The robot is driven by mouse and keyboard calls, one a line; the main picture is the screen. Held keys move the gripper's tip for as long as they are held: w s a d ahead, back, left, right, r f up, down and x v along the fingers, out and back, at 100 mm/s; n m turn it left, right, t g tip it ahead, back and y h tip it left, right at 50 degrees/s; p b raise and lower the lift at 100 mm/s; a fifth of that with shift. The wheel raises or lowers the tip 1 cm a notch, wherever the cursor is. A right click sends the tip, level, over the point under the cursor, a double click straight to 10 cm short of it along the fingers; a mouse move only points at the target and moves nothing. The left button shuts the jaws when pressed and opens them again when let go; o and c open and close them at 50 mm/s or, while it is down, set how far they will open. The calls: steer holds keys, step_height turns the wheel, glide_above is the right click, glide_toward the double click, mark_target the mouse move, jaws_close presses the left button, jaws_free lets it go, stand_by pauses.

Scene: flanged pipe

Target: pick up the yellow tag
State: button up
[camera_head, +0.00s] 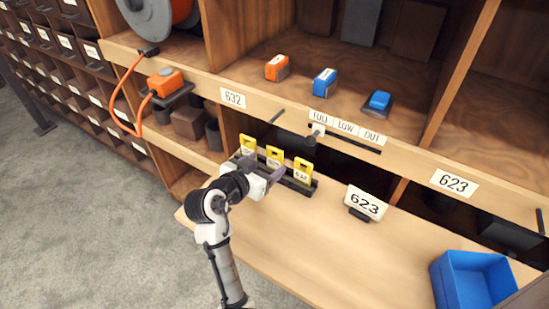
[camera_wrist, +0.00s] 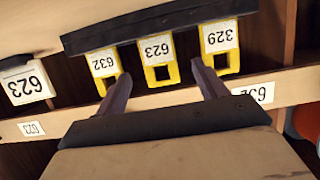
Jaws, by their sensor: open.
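Three yellow tags with white number labels stand in a dark rack (camera_head: 300,187) on the wooden worktop. In the head view they are the left tag (camera_head: 247,142), the middle tag (camera_head: 275,154) and the right tag (camera_head: 303,168). The wrist view shows them upside down: 632 (camera_wrist: 104,64), 623 (camera_wrist: 158,50) and 329 (camera_wrist: 219,38). My gripper (camera_head: 262,168) is open and empty in front of the rack. In the wrist view its fingers (camera_wrist: 162,84) are spread on either side of the 623 tag, seemingly apart from it.
A white 623 sign (camera_head: 366,202) stands on the worktop right of the rack. A blue bin (camera_head: 470,280) is at the right. The shelf above holds an orange block (camera_head: 277,68) and blue blocks (camera_head: 324,81). The worktop's middle is clear.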

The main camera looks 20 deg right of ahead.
mark_target(273, 150)
steer(key=p+x, duration=0.2)
steer(key=x, duration=0.3)
steer(key=shift+s+r, duration=0.1)
steer(key=shift+r, duration=0.05)
steer(key=shift+w+d+f, duration=0.25)
steer(key=shift+w+d, duration=0.05)
steer(key=shift+d, duration=0.05)
steer(key=c, duration=1.1)
steer(key=shift+o, duration=0.2)
steer(key=shift+r, duration=0.1)
steer(key=shift+r, duration=0.5)
steer(key=shift+s+a+r+b, duration=0.1)
steer(key=shift+a+r+b, duration=0.1)
steer(key=shift+r+b, duration=0.25)
steer(key=shift+s+a+r+b, duration=0.1)
steer(key=shift+a+r+b, duration=0.15)
steer(key=shift+r, duration=0.35)
steer(key=s+a+b, duration=0.2)
steer(key=s+a, duration=0.8)
steer(key=a, duration=0.3)
steer(key=shift+s+a, duration=0.2)
steer(key=shift+s, duration=0.2)
